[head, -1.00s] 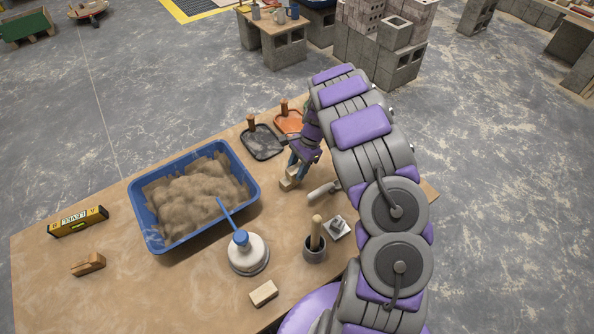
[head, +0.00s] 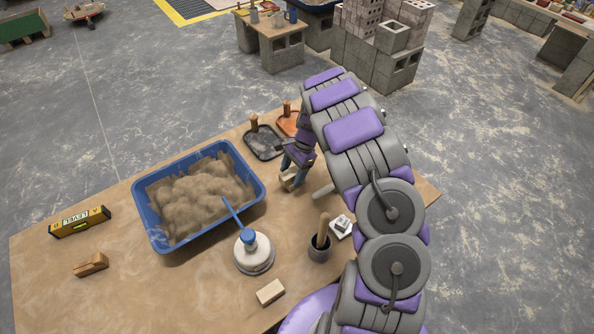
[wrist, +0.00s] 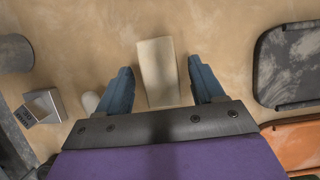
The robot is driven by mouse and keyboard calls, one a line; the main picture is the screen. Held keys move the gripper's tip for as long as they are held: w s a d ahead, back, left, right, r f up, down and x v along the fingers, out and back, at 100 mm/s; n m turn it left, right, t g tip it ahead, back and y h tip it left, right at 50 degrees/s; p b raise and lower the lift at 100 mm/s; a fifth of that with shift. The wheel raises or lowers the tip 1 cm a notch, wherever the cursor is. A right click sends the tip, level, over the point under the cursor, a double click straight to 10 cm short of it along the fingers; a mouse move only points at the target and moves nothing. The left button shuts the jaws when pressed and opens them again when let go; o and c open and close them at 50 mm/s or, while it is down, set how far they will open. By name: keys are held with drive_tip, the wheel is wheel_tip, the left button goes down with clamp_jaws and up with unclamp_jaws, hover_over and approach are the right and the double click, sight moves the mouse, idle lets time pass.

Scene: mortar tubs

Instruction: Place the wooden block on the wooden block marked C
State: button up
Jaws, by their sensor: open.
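A pale wooden block (wrist: 158,72) lies on the table between the fingers of my gripper (wrist: 163,85) in the wrist view. My gripper is open, with gaps between each finger and the block's sides. In the head view my gripper (head: 294,168) is low over the table, and the block (head: 288,182) shows partly beneath it. Another pale wooden block (head: 270,292) lies near the front edge. A browner wooden block (head: 90,264) lies at the left. I can read no letter C on any block.
A blue tub (head: 152,225) of sandy mortar stands left of my gripper. A black tray with an upright handle (head: 263,143) and an orange one (head: 287,122) are behind it.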

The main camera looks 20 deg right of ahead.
wheel_tip(320, 180, up, 2)
drive_tip(key=shift+w+a+p, duration=0.1)
drive_tip(key=shift+a+p, duration=0.05)
drive_tip(key=shift+p, duration=0.15)
drive_tip(key=d+r+p, duration=0.2)
drive_tip(key=d+r, duration=0.4)
drive_tip(key=s+a+r+n+h, duration=0.1)
drive_tip(key=s+r, duration=0.2)
drive_tip(key=r, duration=0.2)
drive_tip(key=s+a+r+n, duration=0.2)
drive_tip(key=r, duration=0.4)
drive_tip(key=s+a+r+n+h, duration=0.1)
drive_tip(key=s+a+r+n, duration=0.1)
drive_tip(key=s+a+r, duration=0.3)
drive_tip(key=s+a+r+n+h, duration=0.1)
drive_tip(key=s+a+r+n, duration=0.15)
drive_tip(key=s, duration=0.45)
drive_tip(key=s+a+n, duration=0.3)
drive_tip(key=s+n, duration=0.1)
drive_tip(key=s, duration=0.6)
drive_tip(key=s+a+r+n+h, duration=0.1)
drive_tip(key=s+a+n, duration=0.2)
drive_tip(key=s, duration=0.8)
drive_tip(key=shift+a+r+n+g, duration=0.25)
drive_tip(key=shift+n+g, duration=0.15)
drive_tip(key=shift+n, duration=0.25)
